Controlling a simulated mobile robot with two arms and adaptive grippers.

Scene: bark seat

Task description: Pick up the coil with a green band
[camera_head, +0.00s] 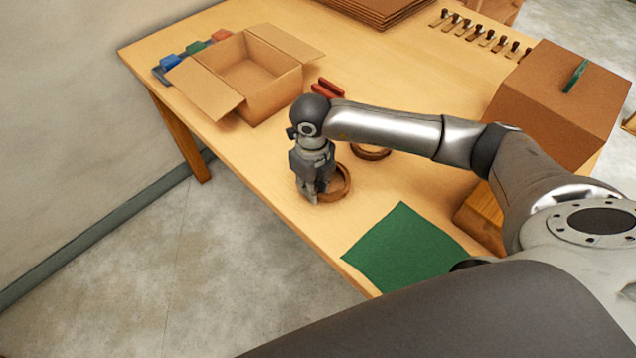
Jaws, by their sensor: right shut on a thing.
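My right gripper (312,197) points down near the table's front edge and is shut on the rim of a brown ring-shaped coil (344,189). The gripper covers the left part of this coil, and I cannot see a green band on it. The coil is at or just above the table top; I cannot tell if it touches. A second brown coil (372,154) lies on the table behind my right forearm, which hides part of it. I cannot make out its band colour. My left gripper is not in view.
An open cardboard box (250,75) stands at the left, with blue, green and red items behind it. A red object (325,89) lies beside it. A green cloth (404,246) lies at the front edge. A closed box (557,95) stands at the right. Several dark-topped pegs (480,33) line the back.

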